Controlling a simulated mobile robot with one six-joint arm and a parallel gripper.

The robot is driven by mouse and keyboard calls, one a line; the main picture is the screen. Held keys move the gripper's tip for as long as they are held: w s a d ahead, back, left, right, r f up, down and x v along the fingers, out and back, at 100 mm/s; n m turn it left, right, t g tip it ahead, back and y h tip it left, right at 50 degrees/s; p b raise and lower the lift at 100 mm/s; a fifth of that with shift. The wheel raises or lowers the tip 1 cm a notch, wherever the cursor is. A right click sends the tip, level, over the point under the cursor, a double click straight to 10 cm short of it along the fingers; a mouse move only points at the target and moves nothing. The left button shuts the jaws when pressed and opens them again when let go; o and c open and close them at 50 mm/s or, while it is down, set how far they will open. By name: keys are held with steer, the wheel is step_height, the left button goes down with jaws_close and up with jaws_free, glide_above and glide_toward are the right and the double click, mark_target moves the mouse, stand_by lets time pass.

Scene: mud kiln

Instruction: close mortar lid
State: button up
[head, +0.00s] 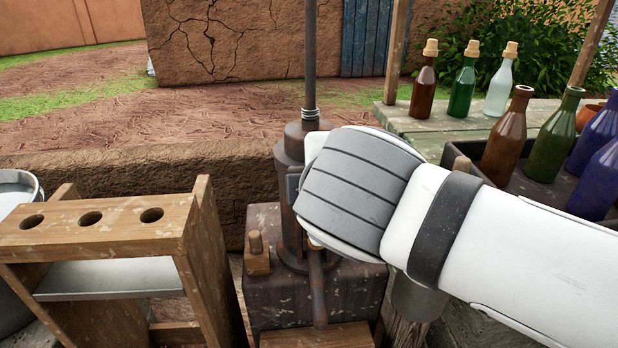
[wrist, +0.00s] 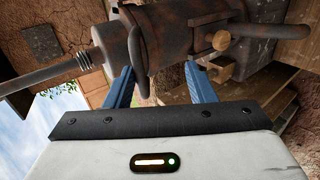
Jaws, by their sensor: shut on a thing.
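The mortar is a dark, rusty metal cylinder (head: 290,165) standing upright on a dark block (head: 270,315), with a tall thin rod rising from its narrower top (head: 308,129). It also shows sideways in the wrist view (wrist: 175,32). I take the lid to be the upper metal part, but its seam is not clear. My gripper (wrist: 158,72) has its blue fingers on either side of this metal part, shut on it. A thin curved metal piece (wrist: 137,60) shows by one finger. In the head view my wrist hides the fingers and much of the cylinder.
A wooden rack (head: 100,225) with three holes stands at left, near a metal bucket (head: 20,185). A wooden peg block (head: 257,258) sits beside the cylinder's base. Several bottles (head: 506,135) stand at right, some on a plank table (head: 425,125). A low mud wall (head: 140,175) runs behind.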

steer(key=shift+s+f, duration=0.1)
steer(key=shift+f, duration=0.3)
steer(key=shift+s+r+p, duration=0.25)
steer(key=shift+r+p, duration=0.05)
steer(key=shift+r, duration=0.1)
steer(key=p+v, duration=0.2)
steer(key=v, duration=0.5)
steer(key=shift+r, duration=0.2)
